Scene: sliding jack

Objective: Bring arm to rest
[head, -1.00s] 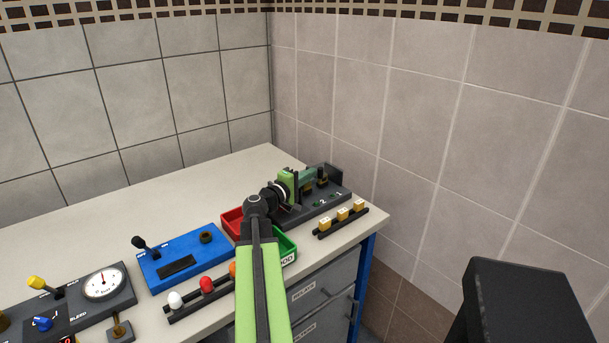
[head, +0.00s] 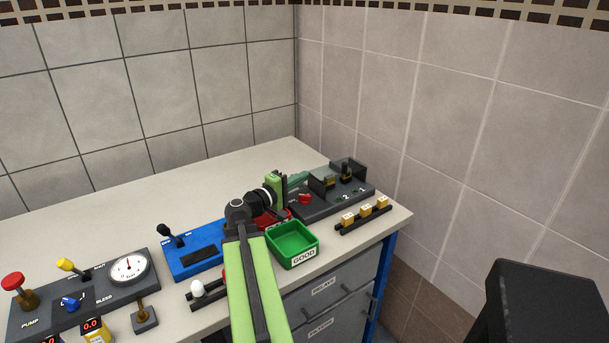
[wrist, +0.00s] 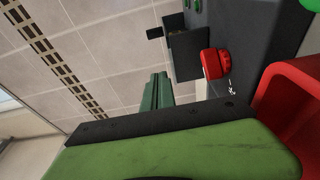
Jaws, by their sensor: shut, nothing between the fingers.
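My gripper (head: 297,179) is shut and empty at the end of my green arm. In the head view it is held above the bench, over the left end of the dark sliding-jack fixture (head: 350,190) and just behind the red tray (head: 272,222). In the wrist view the shut greenish fingers (wrist: 156,92) point past the fixture toward the tiled wall, apart from everything. My forearm hides part of the red tray.
A green tray marked GOOD (head: 293,245) sits at the bench's front. A rack with yellow blocks (head: 364,215) is to its right. A blue switch box (head: 195,258) and a gauge panel (head: 85,290) are to the left. The bench (head: 160,205) is clear at the back.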

